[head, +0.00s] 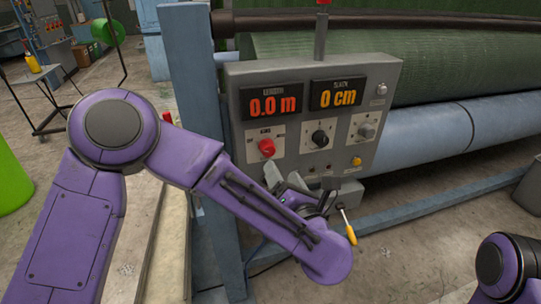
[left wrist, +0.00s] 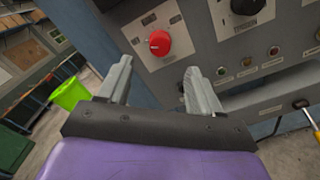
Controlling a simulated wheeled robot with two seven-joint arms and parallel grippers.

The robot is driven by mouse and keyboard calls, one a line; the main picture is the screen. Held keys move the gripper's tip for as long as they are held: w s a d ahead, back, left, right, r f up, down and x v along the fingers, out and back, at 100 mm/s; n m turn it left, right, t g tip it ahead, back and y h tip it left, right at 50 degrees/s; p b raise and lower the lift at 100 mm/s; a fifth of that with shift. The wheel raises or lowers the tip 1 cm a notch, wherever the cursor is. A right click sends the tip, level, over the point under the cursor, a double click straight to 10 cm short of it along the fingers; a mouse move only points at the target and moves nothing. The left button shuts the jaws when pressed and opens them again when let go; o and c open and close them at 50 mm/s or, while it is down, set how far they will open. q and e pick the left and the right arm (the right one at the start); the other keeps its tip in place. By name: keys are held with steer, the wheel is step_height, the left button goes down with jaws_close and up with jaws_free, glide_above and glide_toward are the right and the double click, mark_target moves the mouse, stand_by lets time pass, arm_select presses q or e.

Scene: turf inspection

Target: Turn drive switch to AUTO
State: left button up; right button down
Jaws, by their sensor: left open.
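The control panel (head: 300,115) is a grey box with a red rotary knob (head: 266,147) on a white label plate at its lower left. I take this knob for the drive switch; the small lettering around it is hard to read. The red knob also shows in the left wrist view (left wrist: 159,43), ahead of the fingertips. My left gripper (head: 283,178) is just below the knob, partly hidden by its own wrist. In the left wrist view the left gripper (left wrist: 158,76) is open, its two grey fingers apart and empty, with the knob beyond the gap.
A black knob (head: 320,138) and a grey knob (head: 366,131) sit right of the red one. Displays read 0.0 m (head: 272,105) and 0 cm (head: 335,95). A yellow-handled tool (head: 350,230) hangs below the panel. A blue post (head: 205,110) stands left; a green turf roll (head: 420,65) lies behind.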

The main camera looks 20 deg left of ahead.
mark_target(270, 151)
arm_select(q)
steer(key=p+x, duration=0.3)
steer(key=x, duration=0.6)
steer(key=shift+w+a, duration=0.25)
steer(key=shift+w+a+f, duration=0.1)
steer(key=shift+w+f, duration=0.05)
steer(key=shift+w, duration=0.05)
steer(key=c, duration=1.1)
